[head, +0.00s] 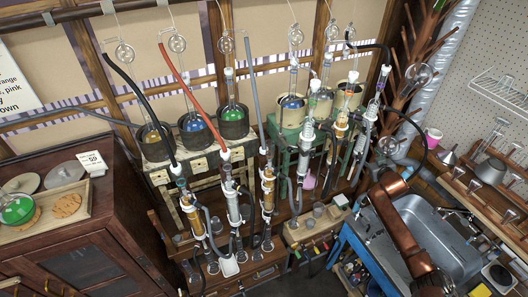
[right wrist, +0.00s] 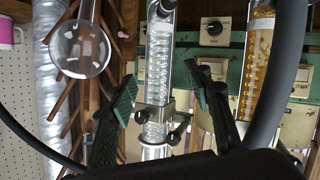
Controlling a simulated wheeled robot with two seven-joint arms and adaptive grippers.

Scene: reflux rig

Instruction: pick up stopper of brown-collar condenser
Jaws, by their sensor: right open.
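Several glass condensers stand clamped in two groups on the rig. The rightmost clear condenser (head: 366,128) also shows upright between my fingers in the right wrist view (right wrist: 158,75), with a metal clamp around its lower part there. An amber-filled condenser (head: 341,130) stands beside it and shows at the right of the wrist view (right wrist: 256,60). I cannot tell which collar is brown, and no stopper is clearly made out. My right gripper (right wrist: 160,75) is open, with green fingers either side of the clear condenser and nothing held. My left gripper is not in view.
A round glass bulb (right wrist: 82,48) hangs close to my right gripper. Hoses loop around the condensers. A sink (head: 432,230) and a pink cup (head: 433,137) are at the right. A wooden cabinet (head: 80,235) stands at the left.

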